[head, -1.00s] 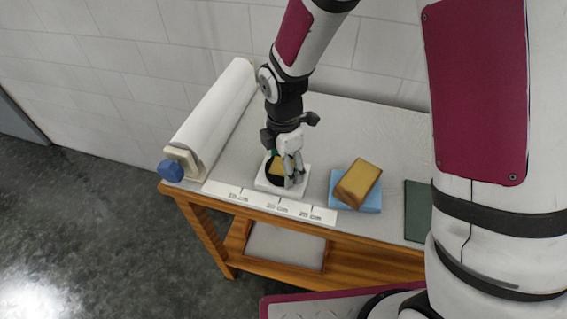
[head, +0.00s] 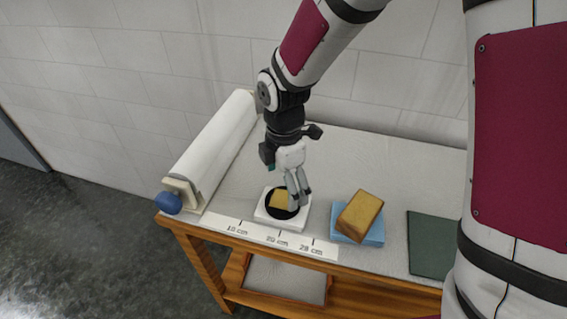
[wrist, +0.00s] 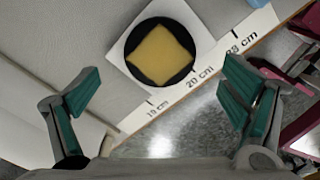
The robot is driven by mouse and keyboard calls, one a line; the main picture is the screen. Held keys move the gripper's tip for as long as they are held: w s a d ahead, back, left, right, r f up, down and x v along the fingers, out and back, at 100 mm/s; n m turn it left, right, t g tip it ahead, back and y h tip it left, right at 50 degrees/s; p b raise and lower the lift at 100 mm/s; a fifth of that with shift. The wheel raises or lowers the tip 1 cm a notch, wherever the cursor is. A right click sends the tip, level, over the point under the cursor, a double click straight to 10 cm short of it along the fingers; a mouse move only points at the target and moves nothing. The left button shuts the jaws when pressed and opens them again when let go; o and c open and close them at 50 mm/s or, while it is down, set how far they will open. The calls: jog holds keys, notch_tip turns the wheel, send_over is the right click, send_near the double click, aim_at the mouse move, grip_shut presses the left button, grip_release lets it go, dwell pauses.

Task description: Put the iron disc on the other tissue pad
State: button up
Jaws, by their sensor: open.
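A round black disc (head: 270,208), which looks like the iron disc, lies flat on a white square pad (head: 260,214). A flat yellow square piece (head: 279,200) lies on the disc; in the wrist view the yellow piece (wrist: 160,54) leaves a ring of the black disc (wrist: 131,45) showing, with the white pad (wrist: 206,42) around it. A light blue pad (head: 374,238) to the right bears a tan-yellow block (head: 359,215). My gripper (head: 298,203) is over the right part of the white pad. In the wrist view its green-lined fingers (wrist: 163,90) are wide apart and empty.
A white ruler strip (head: 257,233) with centimetre marks runs along the table's front edge. A white paper roll (head: 215,140) stands at the left, and a dark green mat (head: 431,245) lies at the right. The grey tabletop (head: 370,155) behind the pads is clear.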

aim_at(284, 199)
notch_tip(284, 199, up, 7)
jog(key=shift+b, duration=0.3)
jog(key=s+d+r+m+t, duration=0.5)
jog(key=s+d+r+m, duration=1)
jog(key=m, duration=0.8)
jog(key=shift+s+d+r+t, duration=0.2)
jog(key=shift+d+t, duration=0.1)
jog(key=shift+d, duration=0.15)
